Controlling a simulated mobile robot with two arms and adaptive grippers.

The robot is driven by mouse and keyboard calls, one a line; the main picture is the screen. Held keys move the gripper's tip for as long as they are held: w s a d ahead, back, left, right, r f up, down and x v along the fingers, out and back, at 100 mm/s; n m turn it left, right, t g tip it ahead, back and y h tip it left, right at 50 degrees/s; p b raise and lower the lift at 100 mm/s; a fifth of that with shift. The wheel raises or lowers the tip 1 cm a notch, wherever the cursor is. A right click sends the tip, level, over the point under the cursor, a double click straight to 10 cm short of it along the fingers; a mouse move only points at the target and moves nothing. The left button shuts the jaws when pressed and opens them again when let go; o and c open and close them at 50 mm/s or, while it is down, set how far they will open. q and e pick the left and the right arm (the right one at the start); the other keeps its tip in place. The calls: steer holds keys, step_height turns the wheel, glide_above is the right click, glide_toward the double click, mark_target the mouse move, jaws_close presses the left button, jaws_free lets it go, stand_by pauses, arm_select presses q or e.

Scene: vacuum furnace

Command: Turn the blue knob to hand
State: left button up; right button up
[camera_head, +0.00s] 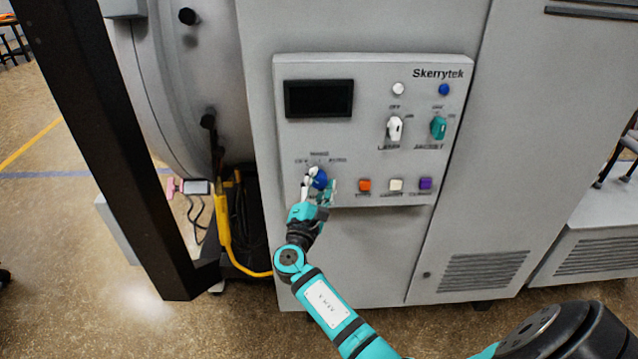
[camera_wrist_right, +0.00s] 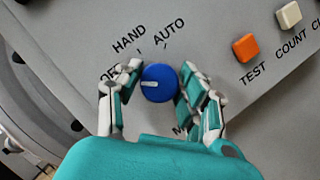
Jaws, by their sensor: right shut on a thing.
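The blue knob (camera_head: 320,179) is on the lower left of the grey control panel (camera_head: 375,75). It also shows in the middle of the right wrist view (camera_wrist_right: 159,83), with its white mark pointing left, roughly toward the partly hidden OFF label. HAND (camera_wrist_right: 128,40) is printed up and left of the knob, and AUTO (camera_wrist_right: 168,32) above it. My right gripper (camera_head: 319,187) is shut on the knob, one finger on each side, as the wrist view (camera_wrist_right: 158,88) also shows. Another label below the knob is mostly hidden by a finger. My left gripper is not in view.
Orange (camera_head: 364,185), white (camera_head: 396,185) and purple (camera_head: 425,184) buttons are in a row right of the knob. A white switch (camera_head: 394,128) and a teal switch (camera_head: 438,127) are above them. A dark post (camera_head: 110,150) stands to the left.

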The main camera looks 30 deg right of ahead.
steer(key=shift+f+m+g+b, duration=0.2)
steer(key=shift+m+g+b, duration=0.2)
steer(key=shift+m+b, duration=0.75)
steer(key=m+g+b, duration=0.1)
steer(key=m, duration=0.1)
steer(key=shift+m+b, duration=0.35)
steer(key=shift+b, duration=0.05)
steer(key=shift+r+m+g+y+b, duration=0.1)
steer(key=shift+m+g+y+b, duration=0.4)
steer(key=shift+m, duration=0.7)
steer(key=shift+m+g+y, duration=0.3)
steer(key=shift+m, duration=1)
steer(key=shift+b, duration=0.3)
steer(key=o, duration=1.2)
steer(key=shift+r, duration=0.15)
